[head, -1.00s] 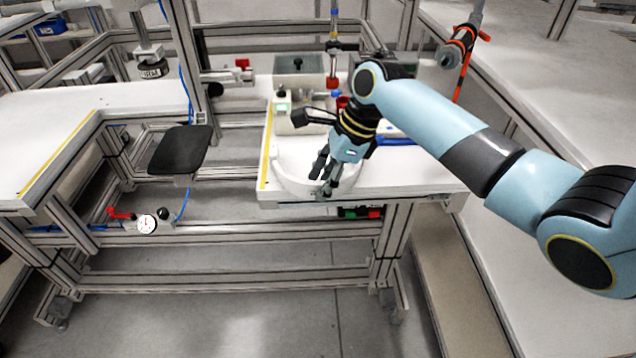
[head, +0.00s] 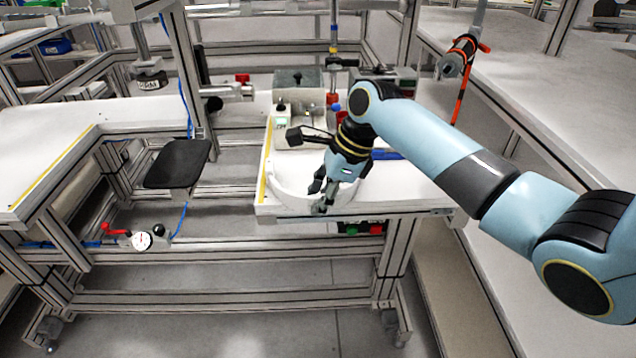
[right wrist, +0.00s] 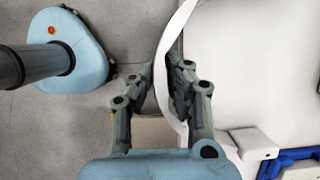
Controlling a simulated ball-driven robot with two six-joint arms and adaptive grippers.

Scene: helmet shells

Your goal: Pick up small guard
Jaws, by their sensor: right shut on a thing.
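The small guard is a white curved thin-walled piece (head: 287,190) at the front left of the white worktable (head: 415,192). My right gripper (head: 319,197) reaches down from the right, with its fingers at the guard's front wall near the table's front edge. In the right wrist view my right gripper (right wrist: 164,84) is shut on the guard's thin wall (right wrist: 163,62), with one finger on each side. The white on white makes it hard to tell whether the guard touches the table. My left gripper is not in view.
A light grey box fixture (head: 297,130) with a black arm stands behind the guard. A blue item (head: 388,155) lies behind my right gripper. A black pad (head: 178,163) stands left of the table across an open gap. An orange-marked pole (head: 460,80) rises behind my arm.

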